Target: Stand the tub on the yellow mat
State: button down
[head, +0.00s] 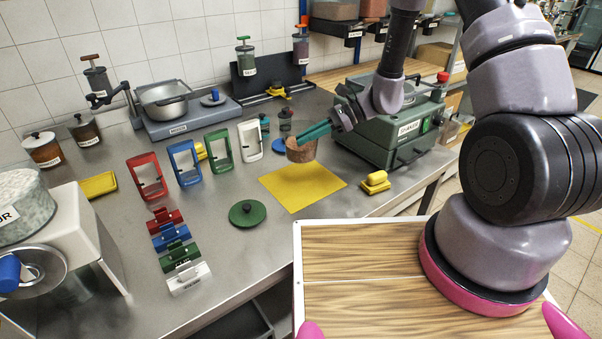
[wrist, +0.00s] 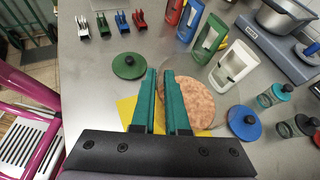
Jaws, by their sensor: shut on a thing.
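The tub (head: 300,153) is brown and roughly round, with a mottled pinkish-brown top in the wrist view (wrist: 205,98). My gripper (head: 304,137) has teal fingers and is shut on the tub at its rim; the fingers also show in the wrist view (wrist: 160,74). The tub looks upright. The flat yellow mat (head: 302,189) lies on the steel bench, and the tub overlaps its back edge in the head view. In the wrist view, the tub and fingers hide much of the mat (wrist: 125,110). I cannot tell whether the tub touches it.
A green lid (head: 248,214) lies left of the mat, and a blue lid (head: 279,146) behind the tub. A yellow block (head: 375,183) sits to the right. A white frame (head: 250,141) stands behind left. A green machine (head: 395,125) stands at the back right.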

notch_tip(320, 180, down, 10)
jog(key=shift+r, duration=0.1)
dwell(0.4)
jog(key=shift+d, duration=0.1)
jog(key=c, duration=0.9)
grip_release()
